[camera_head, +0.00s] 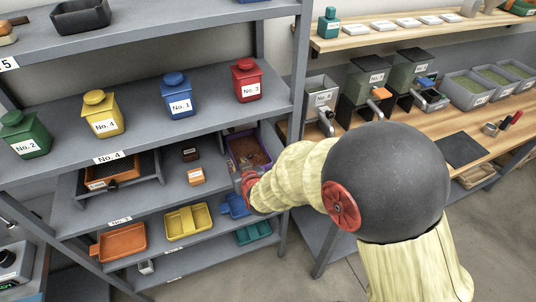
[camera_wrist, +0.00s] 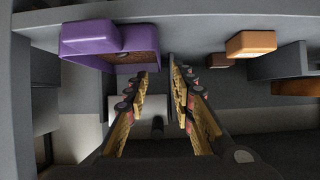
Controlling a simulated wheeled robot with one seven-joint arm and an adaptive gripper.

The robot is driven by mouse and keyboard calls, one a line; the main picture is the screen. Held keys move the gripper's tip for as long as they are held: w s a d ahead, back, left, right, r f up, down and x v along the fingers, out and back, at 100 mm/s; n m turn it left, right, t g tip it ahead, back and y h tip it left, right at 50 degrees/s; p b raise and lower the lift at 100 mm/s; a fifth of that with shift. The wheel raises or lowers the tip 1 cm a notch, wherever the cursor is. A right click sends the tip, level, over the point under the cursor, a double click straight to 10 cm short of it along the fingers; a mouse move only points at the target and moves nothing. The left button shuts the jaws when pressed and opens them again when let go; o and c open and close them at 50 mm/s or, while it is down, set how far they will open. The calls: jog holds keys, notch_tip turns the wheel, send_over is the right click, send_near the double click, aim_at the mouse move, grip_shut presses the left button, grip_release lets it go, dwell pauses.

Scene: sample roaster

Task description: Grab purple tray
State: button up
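The purple tray (camera_head: 262,135) sits on the shelf below the row of canisters, at the right end near the upright, with brown material inside. My gripper (camera_head: 245,180) is at its near end and hides part of it. In the wrist view the purple tray (camera_wrist: 88,40) is at the upper left, with a protruding block on its near side. My gripper (camera_wrist: 158,72) is open, with a gap between its fingers. The left fingertip overlaps the tray's right part in the picture; I cannot tell whether they touch. Nothing is visibly held.
A small orange box (camera_head: 196,176) and a dark one (camera_head: 190,154) stand left of the tray; the orange box (camera_wrist: 250,44) is at the right in the wrist view. Blue (camera_head: 236,206), yellow (camera_head: 188,222) and orange trays (camera_head: 122,242) lie on the shelf below. The canister shelf (camera_head: 215,112) overhangs.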

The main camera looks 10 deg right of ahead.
aim_at(234, 160)
jog(key=shift+b+x, duration=0.75)
jog(key=shift+x, duration=2.8)
jog(key=shift+s+d+f, duration=0.1)
jog(key=shift+c, duration=0.3)
grip_shut()
